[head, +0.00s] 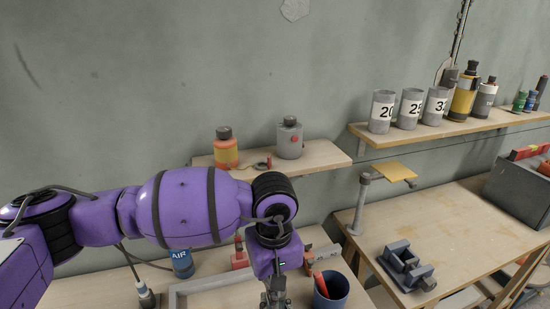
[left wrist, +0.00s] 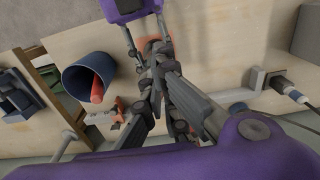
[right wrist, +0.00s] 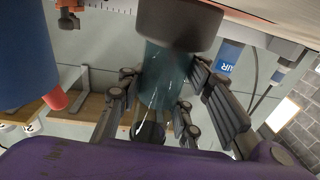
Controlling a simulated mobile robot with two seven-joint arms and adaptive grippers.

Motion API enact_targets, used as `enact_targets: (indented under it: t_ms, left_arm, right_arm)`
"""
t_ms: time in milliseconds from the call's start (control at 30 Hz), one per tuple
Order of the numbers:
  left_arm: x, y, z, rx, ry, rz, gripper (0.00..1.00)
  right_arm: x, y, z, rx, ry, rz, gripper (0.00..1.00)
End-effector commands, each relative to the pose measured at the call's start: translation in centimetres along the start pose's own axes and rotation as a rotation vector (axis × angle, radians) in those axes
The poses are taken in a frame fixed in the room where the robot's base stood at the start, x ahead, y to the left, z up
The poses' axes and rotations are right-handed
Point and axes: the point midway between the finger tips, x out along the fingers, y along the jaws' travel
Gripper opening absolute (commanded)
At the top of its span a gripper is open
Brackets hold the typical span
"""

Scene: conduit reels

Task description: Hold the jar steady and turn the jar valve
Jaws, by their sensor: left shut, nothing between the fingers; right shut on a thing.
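In the right wrist view, which is upside down, my right gripper (right wrist: 166,76) is shut on the jar (right wrist: 165,66). The jar has a teal see-through body and a wide dark grey end. A small dark round part shows low between the fingers; I cannot tell if it is the valve. My left gripper (head: 270,300) hangs at the bottom of the head view. In the left wrist view, its fingers (left wrist: 152,76) are shut and empty, close to the other gripper. The jar is not clearly visible in the head or left wrist view, and contact with it cannot be told.
A blue cup (head: 331,292) with a red item stands just right of my left gripper. A blue AIR can (head: 182,263) is left of it. A grey vise (head: 405,266) sits on the right bench. A shelf (head: 322,160) holds two containers behind my arm.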

Motion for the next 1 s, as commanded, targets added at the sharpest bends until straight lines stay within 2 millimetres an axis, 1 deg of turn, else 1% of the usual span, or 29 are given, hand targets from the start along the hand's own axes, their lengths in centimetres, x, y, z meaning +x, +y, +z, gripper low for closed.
enact_targets:
  t_ms: [33,333,1000]
  left_arm:
    - [0.6,-0.1,0.1,-0.001,-0.007,-0.003,0.00]
    - [0.7,0.0,0.1,-0.001,-0.008,-0.003,0.00]
    - [0.3,0.4,-0.9,-0.002,0.000,0.002,0.00]
  right_arm:
    - [-0.3,-0.1,0.7,-0.002,-0.013,-0.002,0.00]
    - [-0.3,-0.2,0.8,-0.002,-0.013,-0.003,0.00]
    - [-0.4,-0.2,0.8,-0.002,-0.016,-0.005,0.00]
